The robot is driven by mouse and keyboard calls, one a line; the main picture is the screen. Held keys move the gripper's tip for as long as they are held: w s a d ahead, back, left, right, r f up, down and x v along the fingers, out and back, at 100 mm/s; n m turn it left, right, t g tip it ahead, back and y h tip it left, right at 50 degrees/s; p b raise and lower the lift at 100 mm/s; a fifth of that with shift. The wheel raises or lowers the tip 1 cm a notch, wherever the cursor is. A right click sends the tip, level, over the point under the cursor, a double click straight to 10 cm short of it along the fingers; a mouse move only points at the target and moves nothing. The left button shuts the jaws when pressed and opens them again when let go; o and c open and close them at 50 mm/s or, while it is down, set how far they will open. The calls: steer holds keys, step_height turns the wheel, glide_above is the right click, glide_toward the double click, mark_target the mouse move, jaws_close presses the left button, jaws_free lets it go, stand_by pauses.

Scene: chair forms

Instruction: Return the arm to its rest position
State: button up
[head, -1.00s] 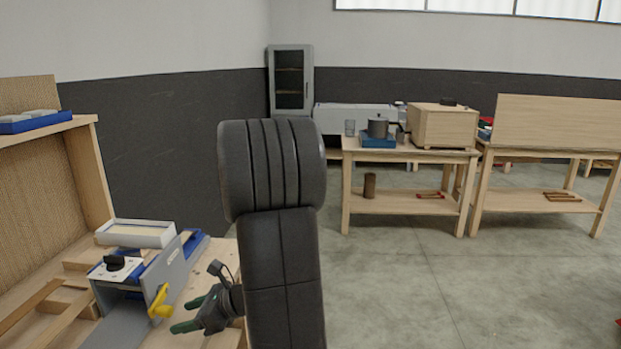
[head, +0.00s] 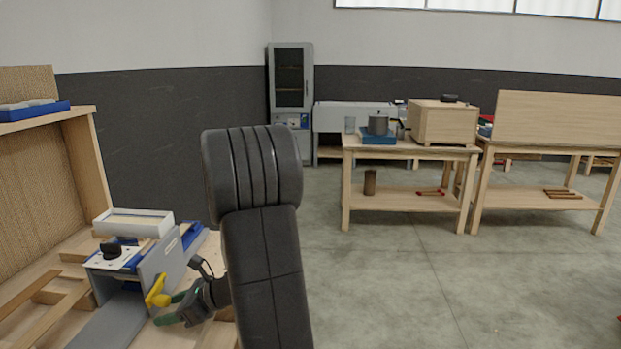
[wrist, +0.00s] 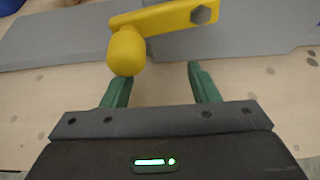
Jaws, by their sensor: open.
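My gripper (head: 172,308) has green fingers and is low at the left in the head view, over the wooden workbench (head: 215,335). It also shows in the wrist view (wrist: 160,88), with its fingers apart and nothing between them. A yellow handle (head: 156,292) on the grey machine (head: 165,262) is close to the fingertips. In the wrist view the yellow handle (wrist: 125,48) lies just beyond the fingers, nearest the left one; I cannot tell if they touch. My dark arm stands in the middle of the head view and hides part of the bench edge.
The machine carries a white tray (head: 133,222) and a black knob (head: 111,251). A shelf with a blue tray (head: 35,116) is above left. A table (head: 405,153) with a pot (head: 378,124) and wooden box stands far back.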

steer(key=w, duration=0.2)
steer(key=w+p, duration=0.1)
steer(key=w, duration=0.2)
steer(key=w+r+p, duration=0.1)
steer(key=w, duration=0.2)
steer(key=shift+w+d, duration=0.1)
steer(key=shift+d, duration=0.2)
steer(key=r+p, duration=0.2)
steer(key=r, duration=0.1)
steer(key=w+r+p, duration=0.1)
steer(key=r+p, duration=0.1)
steer(key=r, duration=0.1)
steer(key=shift+w+r, duration=0.1)
steer(key=s+r, duration=0.3)
steer(key=shift+s+a+r, duration=0.1)
steer(key=shift+s+r, duration=0.05)
steer(key=shift+r, duration=0.05)
steer(key=shift+s+r, duration=0.25)
steer(key=shift+s, duration=0.45)
